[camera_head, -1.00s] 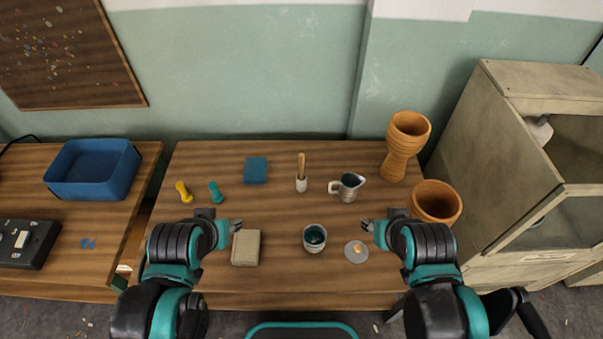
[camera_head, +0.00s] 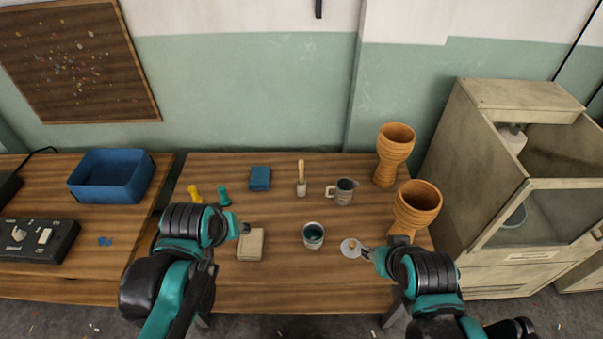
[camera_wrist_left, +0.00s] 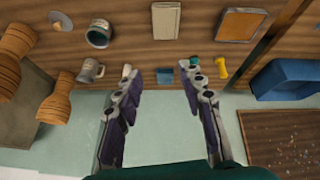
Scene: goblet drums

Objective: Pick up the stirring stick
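A short upright tool with a wooden handle and pale lower end (camera_head: 301,180) is at the back middle of the table; it is the most stick-like thing in view. I cannot tell whether it stands in a small holder. In the left wrist view a pale bit (camera_wrist_left: 127,71) beside one finger may be its lower end. My left gripper (camera_wrist_left: 160,110) is open and empty. In the head view it is above the table's left part, left of the tool and nearer me. My right gripper (camera_head: 367,253) is beside a grey disc (camera_head: 351,249); its fingers are too small to judge.
A cup with teal contents (camera_head: 313,236), a grey jug (camera_head: 343,191), a beige block (camera_head: 251,244) and a blue block (camera_head: 260,178) surround the tool at some distance. Yellow (camera_head: 194,193) and teal (camera_head: 223,194) pieces are left. Goblet drums (camera_head: 394,150) are right.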

